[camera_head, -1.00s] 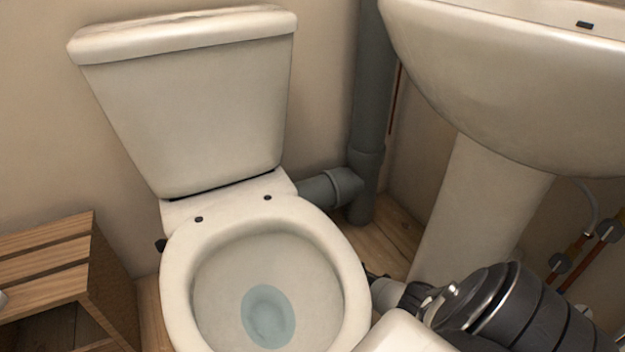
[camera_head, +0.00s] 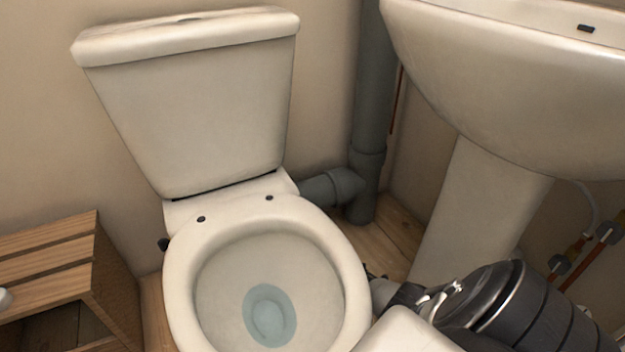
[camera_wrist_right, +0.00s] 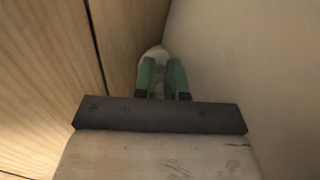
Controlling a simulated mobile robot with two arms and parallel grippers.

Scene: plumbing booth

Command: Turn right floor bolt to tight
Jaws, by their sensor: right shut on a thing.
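The toilet (camera_head: 265,230) stands in the middle of the head view, with its white bowl and pan. My right arm comes in at the lower right of the head view, and its hand is low beside the right of the bowl. In the right wrist view, my right gripper (camera_wrist_right: 164,65) has its two green fingers close together at the toilet's base. They are shut on the right floor bolt, which is mostly hidden between them. A pale rounded piece (camera_wrist_right: 155,50) shows just beyond the fingertips. How tight the bolt is cannot be seen.
The basin pedestal (camera_head: 480,215) and basin (camera_head: 520,80) stand close to my right arm. A grey waste pipe (camera_head: 368,120) runs down the corner behind. A wooden slatted unit (camera_head: 50,255) is at the left. Little floor shows between bowl and pedestal.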

